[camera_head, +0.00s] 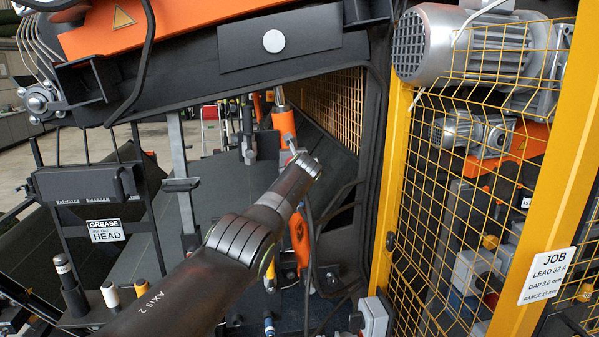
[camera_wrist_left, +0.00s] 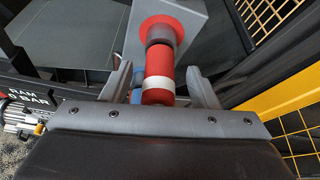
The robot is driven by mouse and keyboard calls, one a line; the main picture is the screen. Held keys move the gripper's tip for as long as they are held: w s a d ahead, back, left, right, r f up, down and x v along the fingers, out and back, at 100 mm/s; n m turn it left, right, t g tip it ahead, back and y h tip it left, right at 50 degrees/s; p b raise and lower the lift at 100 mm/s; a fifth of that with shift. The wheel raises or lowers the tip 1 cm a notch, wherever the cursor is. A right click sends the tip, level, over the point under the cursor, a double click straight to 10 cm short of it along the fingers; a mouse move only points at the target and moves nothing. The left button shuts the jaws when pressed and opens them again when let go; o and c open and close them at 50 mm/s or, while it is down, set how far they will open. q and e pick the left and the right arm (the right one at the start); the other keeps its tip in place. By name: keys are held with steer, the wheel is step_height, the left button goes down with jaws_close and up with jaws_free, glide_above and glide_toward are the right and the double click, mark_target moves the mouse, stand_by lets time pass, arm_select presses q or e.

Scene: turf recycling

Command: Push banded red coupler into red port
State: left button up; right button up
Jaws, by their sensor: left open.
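In the left wrist view, the red coupler (camera_wrist_left: 158,67) with a pale band stands upright in the picture. Its lower part lies between the two spread fingers of my left gripper (camera_wrist_left: 160,85), with a visible gap on each side. Past its far end is a grey collar, then the round red port (camera_wrist_left: 174,24) on a grey block. The coupler lines up with the port; I cannot tell whether it is seated or only touching. In the head view my left arm reaches forward to the middle, and its fingers, the coupler and the port cannot be made out. My right gripper is not in view.
A yellow mesh guard (camera_head: 440,200) with a post stands close on the right. An orange cylinder (camera_head: 284,122) is beyond my arm. A hanging rack with a grease sign (camera_head: 105,230) is at left. Blue parts (camera_wrist_left: 193,78) show behind the coupler.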

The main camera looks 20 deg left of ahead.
arm_select(q)
steer(key=shift+s+d+r+b, duration=0.15)
steer(key=shift+s+d+b, duration=0.1)
steer(key=shift+s+b, duration=0.25)
steer(key=b+v, duration=0.8)
steer(key=v, duration=0.8)
stand_by(0.3)
